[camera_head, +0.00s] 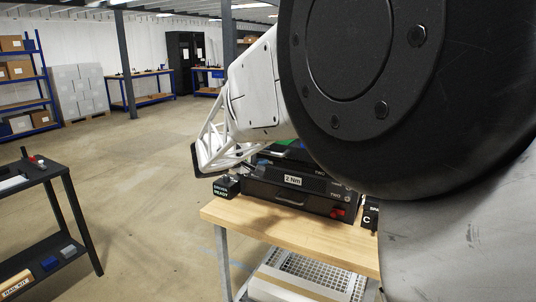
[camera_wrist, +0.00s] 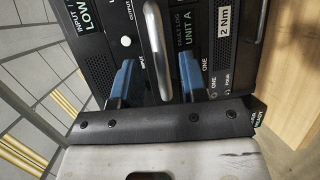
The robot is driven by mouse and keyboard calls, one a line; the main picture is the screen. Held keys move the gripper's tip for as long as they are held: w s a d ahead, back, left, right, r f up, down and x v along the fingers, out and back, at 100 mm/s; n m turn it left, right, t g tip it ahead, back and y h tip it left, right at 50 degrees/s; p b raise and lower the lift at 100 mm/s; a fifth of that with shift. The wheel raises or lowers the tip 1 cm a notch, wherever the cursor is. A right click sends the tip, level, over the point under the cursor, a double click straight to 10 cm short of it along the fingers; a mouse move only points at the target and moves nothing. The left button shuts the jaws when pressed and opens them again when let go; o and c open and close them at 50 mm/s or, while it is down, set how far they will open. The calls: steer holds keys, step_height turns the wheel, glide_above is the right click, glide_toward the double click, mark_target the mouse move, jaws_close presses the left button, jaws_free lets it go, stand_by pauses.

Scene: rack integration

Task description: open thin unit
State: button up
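In the wrist view my gripper (camera_wrist: 156,62) is open, with its two blue fingers apart. A light grey metal bar handle (camera_wrist: 158,35) stands between the fingers, and I see clear gaps on both sides of it. Around them are dark panels of stacked units, one lettered "FAULT LOG UNIT A" (camera_wrist: 188,28). Another, lettered "LOW" and "INPUT", is at the left (camera_wrist: 85,25). I cannot tell for sure which one is the thin unit. In the head view my arm hides the fingers and most of the stack.
A black case labelled "2 Nm" (camera_head: 310,198) sits on a wooden-topped bench (camera_head: 250,220), with a small "READY" block (camera_head: 226,187) at its left corner. A dark cart (camera_head: 40,182) stands at the left. The floor between them is clear.

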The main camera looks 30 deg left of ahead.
steer(key=shift+v, duration=2.3)
steer(key=w+d+r+m+g+h, duration=0.1)
steer(key=d+m+g+h, duration=0.3)
steer(key=d, duration=1.6)
steer(key=s+d+f+m+g+y, duration=0.1)
steer(key=s+d+m+g+y, duration=0.3)
steer(key=d, duration=0.9)
steer(key=s+d+f+g, duration=0.1)
steer(key=s+d+g, duration=0.35)
steer(key=d, duration=0.95)
steer(key=s+d+f+m+y, duration=0.3)
steer(key=s+d, duration=0.4)
steer(key=s, duration=0.5)
steer(key=s+d+f+m+y, duration=0.3)
steer(key=s+d, duration=0.4)
steer(key=s, duration=0.5)
steer(key=shift+s+f+m, duration=0.25)
steer(key=shift+f+m, duration=0.05)
steer(key=shift+f, duration=0.35)
